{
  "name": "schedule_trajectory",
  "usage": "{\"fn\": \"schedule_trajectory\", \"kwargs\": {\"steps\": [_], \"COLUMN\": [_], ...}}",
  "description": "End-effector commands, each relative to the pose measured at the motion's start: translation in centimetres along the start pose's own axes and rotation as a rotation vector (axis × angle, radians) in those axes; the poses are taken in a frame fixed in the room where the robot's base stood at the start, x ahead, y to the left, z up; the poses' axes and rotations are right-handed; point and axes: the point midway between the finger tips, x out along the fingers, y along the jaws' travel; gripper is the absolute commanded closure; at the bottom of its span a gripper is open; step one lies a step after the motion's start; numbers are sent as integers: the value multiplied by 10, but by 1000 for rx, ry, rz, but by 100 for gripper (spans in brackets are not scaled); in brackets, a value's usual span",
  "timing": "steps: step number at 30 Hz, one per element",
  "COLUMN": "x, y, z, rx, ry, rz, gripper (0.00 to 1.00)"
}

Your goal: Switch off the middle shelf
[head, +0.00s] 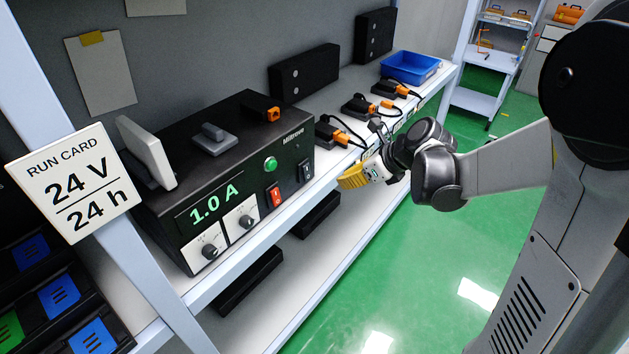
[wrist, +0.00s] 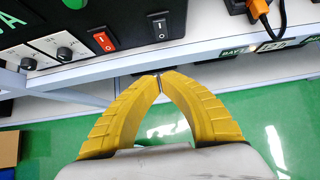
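A black power supply (head: 225,170) marked Miltrove stands on the shelf. Its display (head: 214,203) reads 1.0 A in green. Its front has two knobs, a green button (head: 271,164), a red rocker switch (head: 274,195) and a black rocker switch (head: 305,171). In the wrist view the red switch (wrist: 104,41) is up left and the black switch (wrist: 160,26) is above the fingertips. My gripper (head: 343,183) has yellow fingers and is in front of the shelf edge, right of the supply. In the wrist view its fingertips (wrist: 158,77) meet, with nothing visibly held.
Several black adapters with orange plugs (head: 340,137) line the shelf, with a blue bin (head: 410,67) beyond. A run card (head: 74,184) reading 24 V / 24 h hangs on the left post. Black bars (head: 250,280) lie on the shelf below. Green floor (head: 400,270) is clear.

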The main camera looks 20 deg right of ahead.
Motion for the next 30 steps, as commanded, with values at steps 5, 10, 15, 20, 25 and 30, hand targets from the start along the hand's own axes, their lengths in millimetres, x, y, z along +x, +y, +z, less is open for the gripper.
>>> {"fn": "schedule_trajectory", "kwargs": {"steps": [5, 10, 15, 20, 25, 30], "x": [16, 49, 87, 113, 126, 131], "y": [0, 0, 0, 0, 0, 0], "z": [-1, -2, -2, 6, 20, 25], "rx": [-2, -5, -4, -4, -3, -3], "ry": [0, 1, 0, 1, 0, 0], "rz": [1, 1, 2, 1, 0, 0], "gripper": [100, 100, 100, 100, 100, 100]}}
